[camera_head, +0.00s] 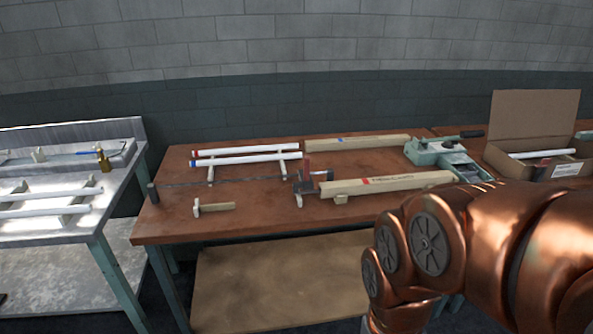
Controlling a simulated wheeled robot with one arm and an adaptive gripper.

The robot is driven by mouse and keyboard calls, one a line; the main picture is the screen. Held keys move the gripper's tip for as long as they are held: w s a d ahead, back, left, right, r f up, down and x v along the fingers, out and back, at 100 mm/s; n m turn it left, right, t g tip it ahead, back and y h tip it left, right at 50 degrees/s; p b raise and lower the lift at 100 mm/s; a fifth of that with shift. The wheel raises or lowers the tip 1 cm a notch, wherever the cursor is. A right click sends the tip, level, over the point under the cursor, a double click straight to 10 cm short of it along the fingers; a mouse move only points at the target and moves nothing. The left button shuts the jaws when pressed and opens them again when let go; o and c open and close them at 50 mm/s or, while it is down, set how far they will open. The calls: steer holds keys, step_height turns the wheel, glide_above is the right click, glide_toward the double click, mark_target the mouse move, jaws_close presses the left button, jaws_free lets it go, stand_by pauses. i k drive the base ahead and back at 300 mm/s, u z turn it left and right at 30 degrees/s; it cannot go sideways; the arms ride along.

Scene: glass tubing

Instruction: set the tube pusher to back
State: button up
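Nothing is plainly marked as the tube pusher. A small wooden T-shaped piece (217,206) with a pale head lies in front of the rod. I cannot tell which of these is the pusher. My copper arm fills the lower right and hides the table's front right part. My gripper is outside the picture.
White tubes (245,159) rest on supports behind the rod. Long cardboard boxes (390,183) lie right of the block. A green machine (445,155) and an open carton (535,125) stand further right. A metal table (40,230) stands left across a gap.

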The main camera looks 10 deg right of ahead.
mark_target(306, 183)
steer(key=u, duration=0.75)
steer(key=k, duration=1)
steer(key=u, duration=0.85)
steer(key=i, duration=1.35)
steer(key=z, duration=1.2)
steer(key=i, duration=0.55)
steer(key=z, duration=0.3)
